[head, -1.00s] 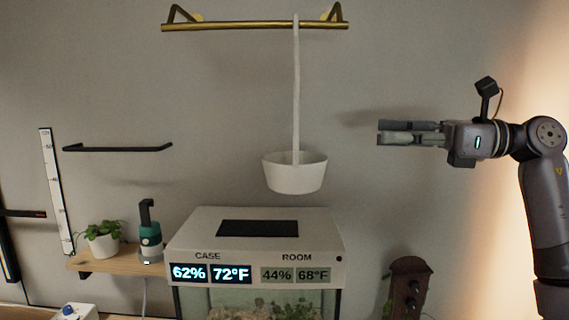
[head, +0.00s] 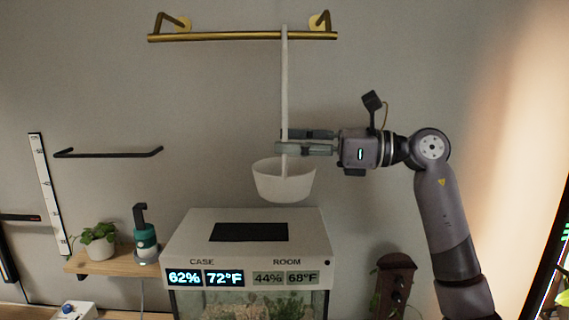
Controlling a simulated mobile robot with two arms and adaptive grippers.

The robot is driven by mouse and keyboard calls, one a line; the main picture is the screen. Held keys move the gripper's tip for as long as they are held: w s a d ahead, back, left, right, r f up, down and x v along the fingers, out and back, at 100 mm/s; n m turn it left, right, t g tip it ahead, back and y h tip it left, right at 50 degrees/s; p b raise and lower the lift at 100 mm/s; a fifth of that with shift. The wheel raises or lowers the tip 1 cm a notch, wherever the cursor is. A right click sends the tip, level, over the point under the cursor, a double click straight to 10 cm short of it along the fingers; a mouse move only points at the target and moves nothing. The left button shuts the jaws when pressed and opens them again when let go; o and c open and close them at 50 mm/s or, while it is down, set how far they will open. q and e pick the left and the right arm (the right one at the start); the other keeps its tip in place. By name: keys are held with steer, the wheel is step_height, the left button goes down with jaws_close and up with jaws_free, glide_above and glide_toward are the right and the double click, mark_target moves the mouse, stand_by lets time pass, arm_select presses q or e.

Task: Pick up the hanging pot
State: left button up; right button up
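The white hanging pot (head: 284,184) hangs from the brass rail (head: 240,37) by a pale, straight strap (head: 284,85). It hangs upright above the white-topped glass case. My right gripper (head: 282,142) reaches in from the right at the strap, a little above the pot's rim. Its two fingers point left with a gap between them. The strap runs down between the fingers, and the nearer finger covers a short piece of it. I see no clear sign of the fingers pressing on the strap. My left gripper is not in view.
The glass case (head: 245,237) with its readouts stands just below the pot. A wooden shelf (head: 115,263) at left carries a potted plant (head: 99,241) and a green-and-black device (head: 145,238). A black wall bar (head: 108,154) is above. The wall beside the strap is clear.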

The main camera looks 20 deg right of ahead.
steer(key=shift+x, duration=0.95)
steer(key=shift+s+d, duration=0.1)
steer(key=shift+c, duration=0.3)
steer(key=shift+d, duration=0.1)
steer(key=shift+c, duration=0.7)
jaws_close()
